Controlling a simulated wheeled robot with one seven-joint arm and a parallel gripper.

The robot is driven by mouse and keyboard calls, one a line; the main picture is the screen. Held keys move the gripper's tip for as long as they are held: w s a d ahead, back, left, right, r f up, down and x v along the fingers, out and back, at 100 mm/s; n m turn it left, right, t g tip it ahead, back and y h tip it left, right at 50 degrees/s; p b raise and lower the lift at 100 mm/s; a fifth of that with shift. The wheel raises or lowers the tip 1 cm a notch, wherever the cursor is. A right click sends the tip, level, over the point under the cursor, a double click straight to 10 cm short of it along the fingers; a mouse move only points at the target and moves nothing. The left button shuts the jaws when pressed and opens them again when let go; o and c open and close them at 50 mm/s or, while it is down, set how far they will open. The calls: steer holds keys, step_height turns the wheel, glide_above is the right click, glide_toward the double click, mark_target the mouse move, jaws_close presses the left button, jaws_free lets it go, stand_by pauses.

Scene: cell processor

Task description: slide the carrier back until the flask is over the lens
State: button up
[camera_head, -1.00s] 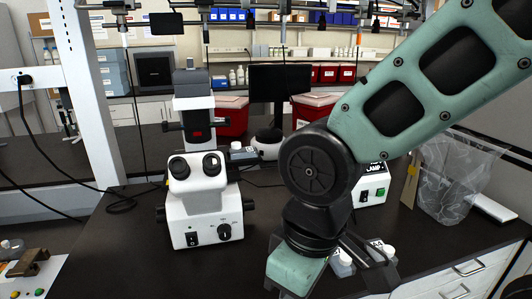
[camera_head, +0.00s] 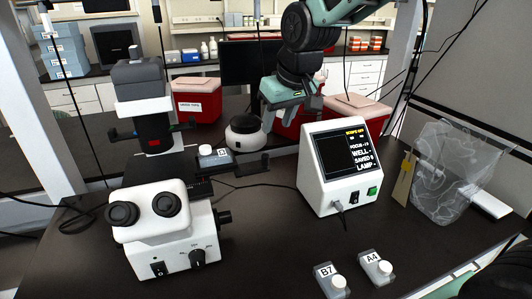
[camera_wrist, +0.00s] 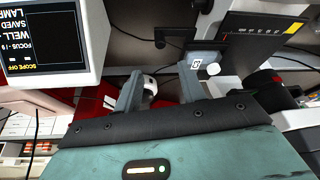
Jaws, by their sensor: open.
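The microscope (camera_head: 165,228) stands at the left in the head view. The flask (camera_head: 207,151), clear with a white cap and a label, sits on the dark carrier (camera_head: 252,166) at the right side of the stage. The flask also shows in the wrist view (camera_wrist: 195,60), just beyond the right fingertip. My gripper (camera_head: 273,112) is behind and above the carrier in the head view, apart from it. In the wrist view my gripper (camera_wrist: 160,70) is open, with nothing between its fingers. The lens is hidden under the stage.
The control box (camera_head: 340,167) stands right of the carrier, its screen reading SCOPE OFF. Flasks labelled B7 (camera_head: 331,282) and A4 (camera_head: 376,268) lie at the front. A white round device (camera_head: 245,137) and red bins (camera_head: 197,103) stand behind. The middle front bench is clear.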

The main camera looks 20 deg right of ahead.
mark_target(265, 155)
steer(key=p+x, duration=0.2)
steer(key=x, duration=1.1)
steer(key=shift+f+p, duration=0.1)
steer(key=shift+p, duration=0.2)
steer(key=shift+a, duration=0.1)
jaws_close()
